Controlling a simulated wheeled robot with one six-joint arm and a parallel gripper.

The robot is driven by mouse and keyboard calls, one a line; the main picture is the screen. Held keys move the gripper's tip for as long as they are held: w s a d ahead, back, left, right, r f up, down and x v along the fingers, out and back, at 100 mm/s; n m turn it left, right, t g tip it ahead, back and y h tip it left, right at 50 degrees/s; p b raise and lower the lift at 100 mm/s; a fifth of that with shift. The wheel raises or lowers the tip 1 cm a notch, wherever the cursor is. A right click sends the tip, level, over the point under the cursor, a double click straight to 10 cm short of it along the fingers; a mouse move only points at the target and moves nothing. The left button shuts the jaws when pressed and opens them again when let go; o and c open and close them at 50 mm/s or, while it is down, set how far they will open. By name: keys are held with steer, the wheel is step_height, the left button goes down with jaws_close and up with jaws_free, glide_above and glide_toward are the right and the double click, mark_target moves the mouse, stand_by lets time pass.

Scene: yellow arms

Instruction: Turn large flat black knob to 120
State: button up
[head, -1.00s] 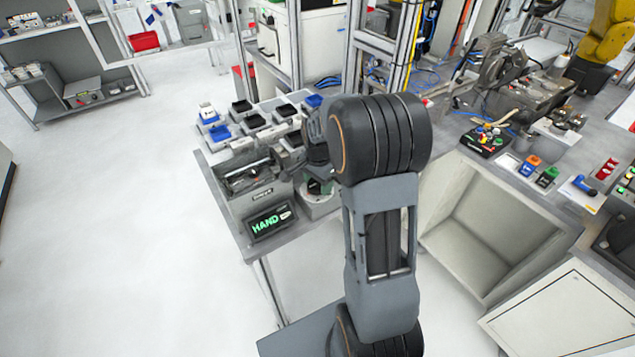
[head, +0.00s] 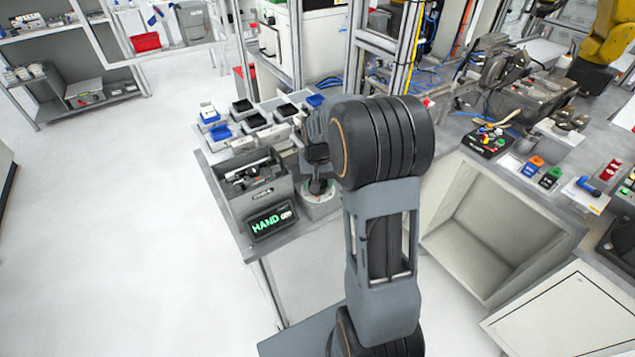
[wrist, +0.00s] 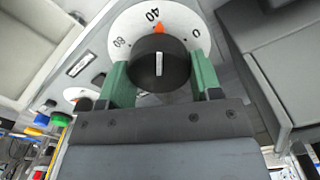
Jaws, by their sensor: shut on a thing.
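The large black knob (wrist: 160,62) sits on a white round dial (wrist: 124,20) marked 0, 40 and 80. A white line on the knob points up in the wrist view, toward an orange mark (wrist: 154,36) near 40. My gripper (wrist: 160,70) has its green fingers on either side of the knob and is shut on it. In the head view, the white dial (head: 321,207) stands at the right front of the small table, below my wrist. The 120 mark is not visible in the wrist view.
An open cabinet (head: 490,215) and a workbench with tools are to the right. The floor at left is clear.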

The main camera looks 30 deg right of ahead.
steer(key=n, duration=0.6)
steer(key=shift+a+n, duration=0.15)
steer(key=shift+n, duration=0.15)
steer(key=n, duration=0.6)
steer(key=shift+a+b, duration=0.1)
steer(key=shift+b, duration=0.25)
steer(key=n, duration=0.6)
steer(key=shift+s+a+n, duration=0.1)
steer(key=shift+s+n, duration=0.1)
steer(key=shift+n, duration=0.1)
steer(key=n, duration=0.5)
steer(key=shift+s+n, duration=0.1)
steer(key=shift+n, duration=0.6)
steer(key=o, duration=0.9)
step_height(320, 180, up, 14)
steer(key=shift+f, duration=0.1)
